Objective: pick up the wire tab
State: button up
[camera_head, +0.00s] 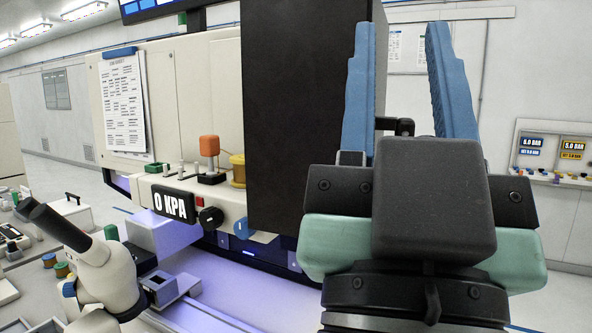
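My gripper (400,27) fills the right side of the view, with its two blue fingers pointing up and spread wide apart. It is open, and I see nothing held between the fingers. I cannot pick out a wire tab for certain. A yellow spool-like part (238,171) sits on the ledge of the cream machine, left of my gripper. The large dark panel (300,110) stands behind and left of the gripper and hides part of the machine. A small black handle-like part (398,124) shows behind the gap between the fingers.
The cream machine (205,75) carries an orange-topped part (209,146), a "0 KPA" display (174,204) and knobs. A microscope (105,265) stands at lower left beside small spools. A gauge panel (557,150) hangs on the far right wall.

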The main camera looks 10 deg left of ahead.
aim_at(209, 144)
jog(key=i+j+u, duration=0.1)
jog(key=u, duration=0.3)
jog(key=i+j+u, duration=0.2)
jog(key=u, duration=0.25)
jog(key=i+j+u, duration=0.15)
jog(key=u, duration=0.25)
